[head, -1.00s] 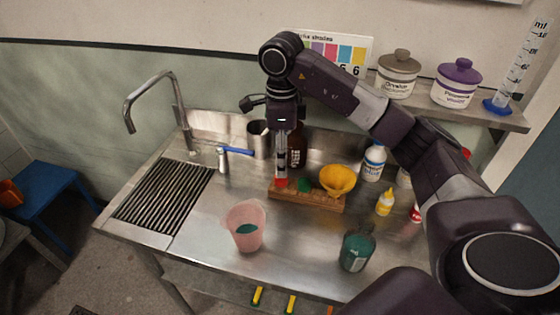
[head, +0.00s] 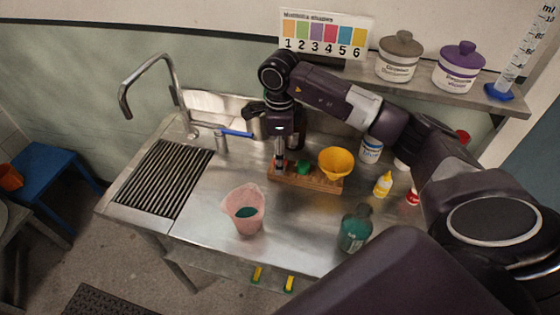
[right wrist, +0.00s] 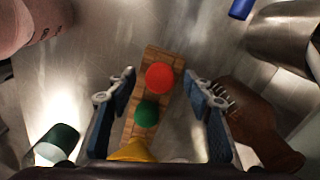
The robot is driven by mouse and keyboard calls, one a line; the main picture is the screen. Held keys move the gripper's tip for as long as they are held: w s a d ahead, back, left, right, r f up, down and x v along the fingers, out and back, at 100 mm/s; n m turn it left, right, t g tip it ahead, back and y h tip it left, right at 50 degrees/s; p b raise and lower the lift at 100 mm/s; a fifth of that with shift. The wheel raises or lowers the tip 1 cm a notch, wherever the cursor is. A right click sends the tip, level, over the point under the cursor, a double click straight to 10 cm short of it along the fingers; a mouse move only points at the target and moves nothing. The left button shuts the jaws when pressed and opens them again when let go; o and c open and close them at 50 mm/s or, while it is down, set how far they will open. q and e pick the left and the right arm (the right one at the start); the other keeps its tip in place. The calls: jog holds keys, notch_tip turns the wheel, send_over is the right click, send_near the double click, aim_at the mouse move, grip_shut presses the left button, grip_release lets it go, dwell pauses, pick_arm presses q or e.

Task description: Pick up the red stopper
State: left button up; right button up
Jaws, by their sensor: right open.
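The red stopper (right wrist: 159,77) sits at one end of a wooden rack (head: 318,183), beside a green stopper (right wrist: 147,114). The green one also shows in the head view (head: 304,167). My right gripper (right wrist: 160,78) is open, its blue-padded fingers on either side of the red stopper in the wrist view, with gaps on both sides. In the head view the right gripper (head: 280,163) points down at the rack's left end and hides the red stopper. My left gripper is not in view.
A yellow funnel (head: 337,163) stands at the rack's right end. A pink beaker (head: 245,212) and a dark green bottle (head: 354,232) stand in front. A brown bottle (right wrist: 255,125) is close to the right finger. The drainboard (head: 165,180) at left is clear.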

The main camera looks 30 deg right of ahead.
jog(key=shift+c, duration=0.4)
jog(key=c, duration=0.9)
notch_tip(320, 180, up, 9)
jog(key=shift+f+b, duration=0.2)
jog(key=shift+b, duration=1)
notch_tip(320, 180, up, 12)
jog(key=shift+f+p, duration=0.25)
jog(key=shift+p, duration=0.45)
